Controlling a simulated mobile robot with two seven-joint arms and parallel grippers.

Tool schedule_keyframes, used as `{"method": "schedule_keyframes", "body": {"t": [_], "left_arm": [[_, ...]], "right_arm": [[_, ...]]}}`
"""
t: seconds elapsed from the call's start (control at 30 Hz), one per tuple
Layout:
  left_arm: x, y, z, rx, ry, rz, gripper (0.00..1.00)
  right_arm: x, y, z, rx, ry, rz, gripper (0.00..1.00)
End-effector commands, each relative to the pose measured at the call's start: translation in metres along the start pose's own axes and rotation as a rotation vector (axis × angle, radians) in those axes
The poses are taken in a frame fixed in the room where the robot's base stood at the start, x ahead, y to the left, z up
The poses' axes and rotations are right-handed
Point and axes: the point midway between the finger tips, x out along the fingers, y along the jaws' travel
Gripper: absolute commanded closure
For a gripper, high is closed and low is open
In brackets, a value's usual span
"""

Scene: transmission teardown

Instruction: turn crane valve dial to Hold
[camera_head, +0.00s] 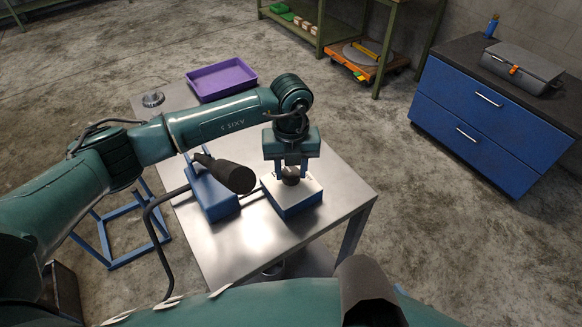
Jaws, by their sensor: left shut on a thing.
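The crane valve is a blue box with a pale metal top (306,191) on the steel table. Its dark round dial (291,175) sits on that top. My left gripper (290,173) points straight down over the box and is shut on the dial, with a finger at each side. The dial's pointer and any Hold mark are too small to read, and the gripper partly hides the dial. My right gripper is not in view.
A purple tray (221,79) lies at the back. A blue drawer cabinet (490,120) stands right, beyond open floor.

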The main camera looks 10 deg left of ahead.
Motion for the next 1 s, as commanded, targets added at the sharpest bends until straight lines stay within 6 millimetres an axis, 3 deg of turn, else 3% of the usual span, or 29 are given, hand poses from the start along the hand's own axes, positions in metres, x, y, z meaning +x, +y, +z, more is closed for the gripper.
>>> {"method": "schedule_keyframes", "body": {"t": [0.6, 0.63, 0.9, 1.0], "left_arm": [[-0.0008, 0.0001, 0.0006, -0.046, -0.001, -0.001, 0.85], [-0.0008, 0.0, 0.0006, -0.046, -0.001, -0.001, 0.62], [-0.0004, 0.0001, 0.0004, -0.044, -0.001, 0.0, 0.41], [-0.0003, 0.0001, 0.0003, -0.044, -0.001, 0.0, 0.41]], "right_arm": [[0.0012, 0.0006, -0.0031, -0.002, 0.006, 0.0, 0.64], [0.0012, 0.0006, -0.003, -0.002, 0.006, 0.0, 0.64], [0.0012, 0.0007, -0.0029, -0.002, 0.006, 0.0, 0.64], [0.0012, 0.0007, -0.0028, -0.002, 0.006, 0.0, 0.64]]}}
